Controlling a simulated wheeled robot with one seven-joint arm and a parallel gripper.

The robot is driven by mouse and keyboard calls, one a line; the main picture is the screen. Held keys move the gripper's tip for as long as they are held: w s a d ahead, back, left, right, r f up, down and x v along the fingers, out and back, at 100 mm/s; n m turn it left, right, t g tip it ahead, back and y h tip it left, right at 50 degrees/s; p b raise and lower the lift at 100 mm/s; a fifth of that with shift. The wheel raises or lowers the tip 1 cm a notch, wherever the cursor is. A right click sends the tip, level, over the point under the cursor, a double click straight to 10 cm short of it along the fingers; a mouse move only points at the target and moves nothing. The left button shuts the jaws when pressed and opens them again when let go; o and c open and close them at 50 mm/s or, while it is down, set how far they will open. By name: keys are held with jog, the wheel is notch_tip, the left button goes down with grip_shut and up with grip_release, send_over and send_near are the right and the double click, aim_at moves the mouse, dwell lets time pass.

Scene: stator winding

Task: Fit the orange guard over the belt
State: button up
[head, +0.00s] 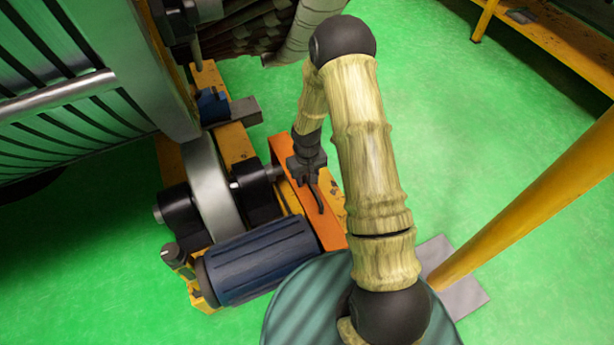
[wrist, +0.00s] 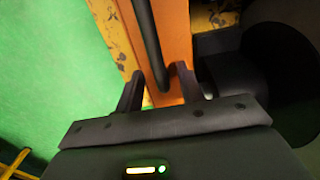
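The orange guard (head: 333,230) is a long narrow cover with a dark bar handle (head: 318,198) on its face. In the head view it sits along the right side of the yellow frame, beside the blue ribbed motor. My gripper (head: 310,182) is down at the guard's handle. In the wrist view, the orange guard (wrist: 177,30) and the handle (wrist: 150,45) run up from between my fingers (wrist: 158,75). The fingers are apart, with the handle's near end between them and gaps visible beside it. I cannot make out the belt; whether the guard covers it is hidden.
The blue motor (head: 260,262) and a grey wheel (head: 212,185) between black bearing blocks stand left of the guard. A large slatted machine (head: 70,90) fills the upper left. A yellow post (head: 530,200) rises at right. Green floor is clear between them.

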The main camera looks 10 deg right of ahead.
notch_tip(320, 180, up, 17)
jog(key=p, duration=0.5)
jog(key=shift+r, duration=0.2)
jog(key=s+d+r+m+t, duration=0.2)
jog(key=s+r+t, duration=0.1)
jog(key=s+r, duration=1.2)
notch_tip(320, 180, up, 29)
jog(key=p, duration=3.1)
jog(key=shift+s+a, duration=0.25)
jog(key=shift+s, duration=0.1)
jog(key=shift+f, duration=0.1)
